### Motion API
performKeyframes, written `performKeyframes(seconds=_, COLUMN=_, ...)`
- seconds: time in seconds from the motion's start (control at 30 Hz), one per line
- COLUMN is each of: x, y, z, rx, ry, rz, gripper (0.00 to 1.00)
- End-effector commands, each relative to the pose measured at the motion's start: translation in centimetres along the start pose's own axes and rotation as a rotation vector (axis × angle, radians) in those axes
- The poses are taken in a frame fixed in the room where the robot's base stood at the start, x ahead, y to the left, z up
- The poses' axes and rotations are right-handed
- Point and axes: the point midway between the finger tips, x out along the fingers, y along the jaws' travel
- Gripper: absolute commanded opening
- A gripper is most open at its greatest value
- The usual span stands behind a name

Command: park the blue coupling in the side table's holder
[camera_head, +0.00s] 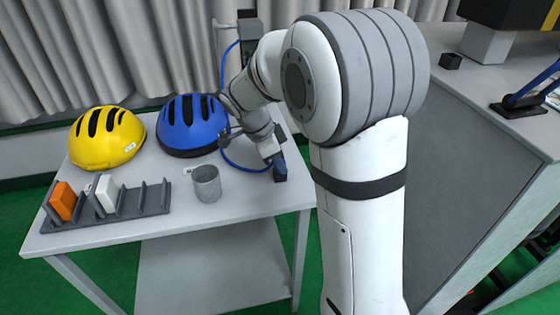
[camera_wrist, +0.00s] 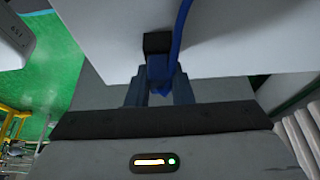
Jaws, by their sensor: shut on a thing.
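My gripper (camera_wrist: 158,92) is shut on the blue coupling (camera_wrist: 161,70), which shows between its two fingers in the wrist view. A blue hose (camera_wrist: 182,22) runs from the coupling up the picture. A small black block (camera_wrist: 157,42), which looks like the holder, is right at the coupling's far end, at the pale table surface. I cannot tell whether the coupling sits in it or only lies close to it. In the head view my gripper (camera_head: 278,165) is low at the right edge of the side table (camera_head: 235,196), and the coupling is not clearly visible there.
The side table carries a yellow helmet (camera_head: 107,150), a blue helmet (camera_head: 191,137), a grey cup (camera_head: 207,188) and a grey slotted rack (camera_head: 140,204) with an orange block (camera_head: 63,201) and a white block (camera_head: 106,196). A grey counter (camera_head: 450,150) stands at right.

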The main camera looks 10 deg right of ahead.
Motion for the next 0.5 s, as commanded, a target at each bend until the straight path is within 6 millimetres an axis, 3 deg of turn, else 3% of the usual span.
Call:
performKeyframes(seconds=0.07, x=0.18, y=-0.01, z=0.07, rx=0.000, ry=0.000, rz=0.000, gripper=0.07)
performKeyframes(seconds=0.1, x=0.06, y=-0.01, z=0.02, rx=0.000, ry=0.000, rz=0.000, gripper=0.23)
performKeyframes(seconds=0.3, x=0.06, y=0.00, z=0.02, rx=0.000, ry=0.000, rz=0.000, gripper=0.40)
performKeyframes(seconds=0.5, x=0.06, y=0.00, z=0.02, rx=0.000, ry=0.000, rz=0.000, gripper=0.46)
